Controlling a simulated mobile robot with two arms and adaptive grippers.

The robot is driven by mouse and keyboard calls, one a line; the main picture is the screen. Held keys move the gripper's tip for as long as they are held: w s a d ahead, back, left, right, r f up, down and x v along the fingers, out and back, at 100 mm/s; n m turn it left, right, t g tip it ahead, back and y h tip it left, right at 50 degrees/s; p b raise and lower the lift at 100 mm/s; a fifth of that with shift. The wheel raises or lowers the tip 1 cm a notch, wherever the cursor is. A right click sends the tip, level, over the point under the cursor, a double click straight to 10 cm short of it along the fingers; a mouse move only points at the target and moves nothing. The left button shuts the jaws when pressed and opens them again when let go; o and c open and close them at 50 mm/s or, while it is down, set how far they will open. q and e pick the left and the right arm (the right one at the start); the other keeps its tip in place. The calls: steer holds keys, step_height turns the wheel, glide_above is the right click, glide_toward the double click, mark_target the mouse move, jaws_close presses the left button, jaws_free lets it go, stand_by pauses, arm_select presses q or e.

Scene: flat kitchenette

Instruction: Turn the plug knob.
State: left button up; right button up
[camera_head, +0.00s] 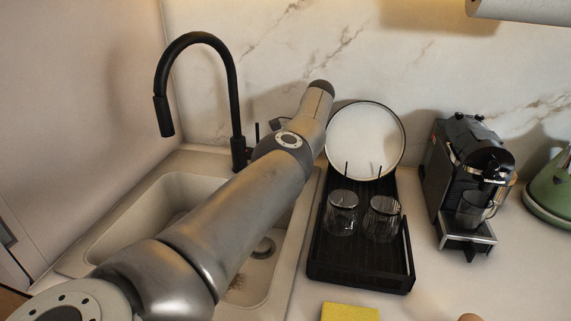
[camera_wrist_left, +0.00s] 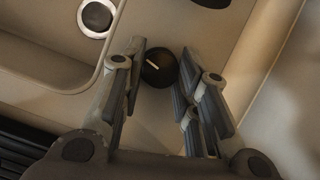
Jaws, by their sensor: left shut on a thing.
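The plug knob (camera_wrist_left: 158,68) is a small round black knob with a short white mark, which slants toward the upper left in the left wrist view. It sits on the beige sink surround beside the basin. My left gripper (camera_wrist_left: 161,73) has its fingers on either side of the knob and is shut on it. In the head view my left arm reaches over the sink (camera_head: 115,245) toward the back wall; it hides the knob, and I cannot make out the fingers there. My right gripper is in neither view.
A black tap (camera_head: 236,110) stands at the back of the sink. Right of my arm are a black rack (camera_head: 360,275) with two glasses (camera_head: 341,213) and a white plate (camera_head: 363,140). A coffee machine (camera_head: 465,165), green kettle (camera_head: 552,190) and yellow sponge (camera_head: 350,312) are farther right or nearer.

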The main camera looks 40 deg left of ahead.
arm_select(q)
steer(key=o, duration=0.8)
steer(key=shift+r, duration=0.1)
steer(key=shift+c, duration=0.2)
steer(key=shift+m, duration=0.3)
steer(key=shift+b, duration=0.35)
